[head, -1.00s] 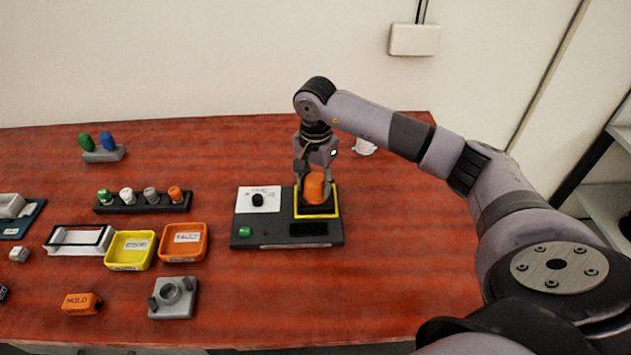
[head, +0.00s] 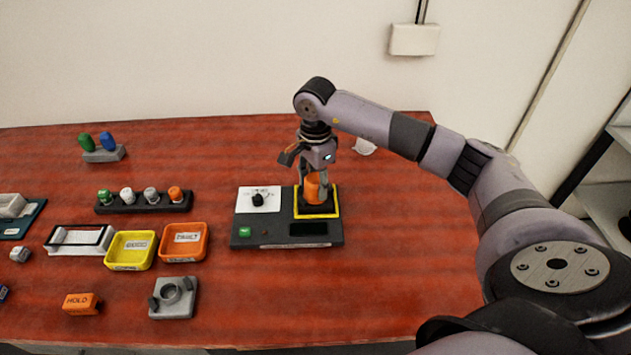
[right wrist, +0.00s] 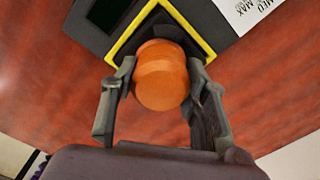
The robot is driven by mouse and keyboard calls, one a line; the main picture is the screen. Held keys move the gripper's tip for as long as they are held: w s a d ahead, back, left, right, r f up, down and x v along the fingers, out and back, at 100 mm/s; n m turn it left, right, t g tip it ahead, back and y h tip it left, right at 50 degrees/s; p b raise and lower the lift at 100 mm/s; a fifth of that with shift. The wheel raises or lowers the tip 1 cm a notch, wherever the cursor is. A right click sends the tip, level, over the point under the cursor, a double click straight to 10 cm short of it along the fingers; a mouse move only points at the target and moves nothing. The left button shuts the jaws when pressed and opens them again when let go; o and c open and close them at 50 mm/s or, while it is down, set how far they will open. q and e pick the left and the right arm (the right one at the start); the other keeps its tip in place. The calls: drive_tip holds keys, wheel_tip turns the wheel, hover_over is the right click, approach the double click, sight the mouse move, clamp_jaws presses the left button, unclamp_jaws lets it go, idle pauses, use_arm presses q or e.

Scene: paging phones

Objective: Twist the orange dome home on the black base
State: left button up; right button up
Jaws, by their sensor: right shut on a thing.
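The orange dome (head: 313,190) stands upright at the yellow-framed square on the right of the dark test unit (head: 270,238). It also shows in the right wrist view (right wrist: 162,76), between the two fingers. The black base (head: 318,209) shows only in part under the dome; I cannot tell how fully the dome is seated. My right gripper (head: 317,180) comes down from above and is shut on the dome, and it also shows in the right wrist view (right wrist: 161,88). My left gripper is not in view.
Left of the unit are a yellow tray (head: 129,267), an orange tray (head: 183,257) and a grey fixture (head: 173,313). A black rack (head: 143,208) holds several coloured caps behind them. The table right of the unit is clear.

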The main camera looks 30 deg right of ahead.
drive_tip(key=o, duration=1)
drive_tip(key=o, duration=0.3)
drive_tip(key=shift+r+p, duration=1.65)
drive_tip(key=shift+r, duration=1.35)
